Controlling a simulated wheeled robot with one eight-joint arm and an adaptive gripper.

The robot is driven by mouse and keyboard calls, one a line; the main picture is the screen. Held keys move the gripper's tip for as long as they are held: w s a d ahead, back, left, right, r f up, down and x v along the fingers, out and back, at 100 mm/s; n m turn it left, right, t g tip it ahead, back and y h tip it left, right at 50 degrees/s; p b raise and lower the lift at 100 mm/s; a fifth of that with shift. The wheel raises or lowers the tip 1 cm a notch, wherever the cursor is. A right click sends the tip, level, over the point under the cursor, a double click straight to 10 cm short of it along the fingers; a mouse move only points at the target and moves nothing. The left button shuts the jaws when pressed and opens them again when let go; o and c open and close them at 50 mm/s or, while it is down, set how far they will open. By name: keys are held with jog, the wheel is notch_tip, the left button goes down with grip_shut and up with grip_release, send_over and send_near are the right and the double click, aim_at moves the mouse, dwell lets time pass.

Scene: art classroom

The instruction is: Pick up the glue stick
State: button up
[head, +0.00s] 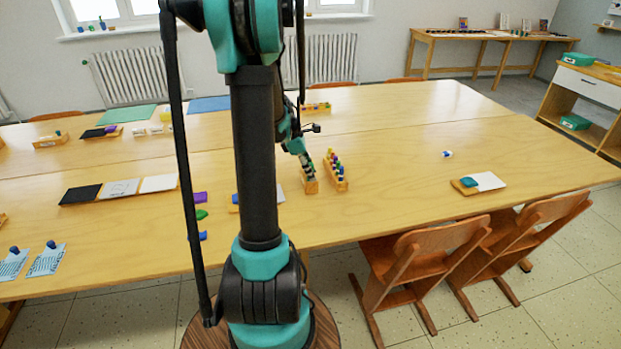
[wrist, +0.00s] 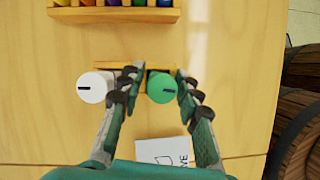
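In the wrist view a green-capped cylinder (wrist: 162,87) and a white-capped cylinder (wrist: 96,87) stand upright at a small wooden holder (wrist: 112,66). They look like glue sticks, seen from above; I cannot tell for sure which one the task means. My gripper (wrist: 160,82) has its fingers on both sides of the green one, the left finger between the two cylinders. The fingers are apart, and I cannot tell whether they touch it. In the head view my gripper (head: 305,160) is low over the wooden holder (head: 311,187), partly hiding what stands there.
A wooden rack of colourful bottles (head: 338,184) stands close to the right of the holder. A white card with print (wrist: 165,150) lies under my gripper. The table (head: 400,190) is clear further right, up to a tray with white paper (head: 487,181). Chairs (head: 425,250) stand at the front edge.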

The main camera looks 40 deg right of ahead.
grip_shut()
jog(key=shift+r, duration=0.15)
notch_tip(320, 180, up, 20)
dwell(0.7)
